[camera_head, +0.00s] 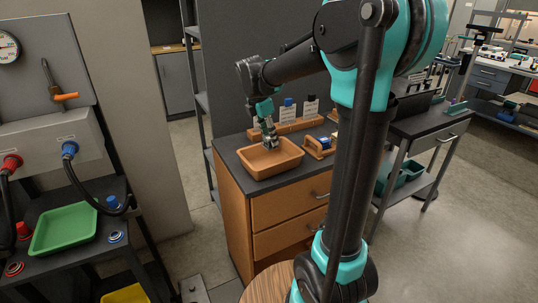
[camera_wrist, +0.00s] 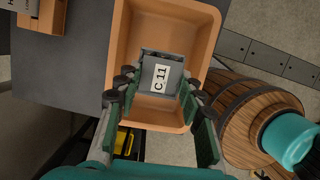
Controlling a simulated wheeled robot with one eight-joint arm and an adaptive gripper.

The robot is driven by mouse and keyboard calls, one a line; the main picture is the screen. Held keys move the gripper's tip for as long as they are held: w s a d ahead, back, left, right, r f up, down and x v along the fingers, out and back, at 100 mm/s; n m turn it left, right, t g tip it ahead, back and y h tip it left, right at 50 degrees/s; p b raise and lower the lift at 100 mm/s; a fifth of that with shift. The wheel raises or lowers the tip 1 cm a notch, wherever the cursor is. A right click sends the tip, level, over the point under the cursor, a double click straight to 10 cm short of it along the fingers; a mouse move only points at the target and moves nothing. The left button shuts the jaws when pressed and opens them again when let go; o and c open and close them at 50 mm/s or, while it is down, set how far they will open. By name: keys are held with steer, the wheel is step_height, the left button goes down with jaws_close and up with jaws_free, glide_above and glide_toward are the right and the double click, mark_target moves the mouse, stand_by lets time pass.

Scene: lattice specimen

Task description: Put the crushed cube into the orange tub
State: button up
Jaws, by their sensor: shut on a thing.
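The orange tub (camera_head: 262,172) stands on the dark top of a wooden drawer cabinet in the head view. It also shows in the wrist view (camera_wrist: 205,45). A grey block with a white "C 11" label (camera_wrist: 160,76) shows in the wrist view, over the tub's floor; I take it as the crushed cube. My gripper (camera_wrist: 156,92) is shut on it, with a finger at each side. In the head view my gripper (camera_head: 268,134) points down at the tub's back part, with the cube low near the rim. Whether the cube touches the tub floor, I cannot tell.
A wooden rack with labelled cards (camera_head: 290,126) stands behind the tub. A small wooden holder (camera_head: 319,148) is close to its right. A green tray (camera_head: 63,229) lies on another bench at left. A wooden barrel (camera_wrist: 235,100) stands below the cabinet's edge.

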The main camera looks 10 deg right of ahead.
mark_target(265, 138)
steer(key=shift+f, duration=3.8)
steer(key=shift+f, duration=0.1)
steer(key=o, duration=1)
steer(key=shift+o, duration=0.2)
steer(key=v, duration=1.2)
steer(key=shift+d, duration=0.1)
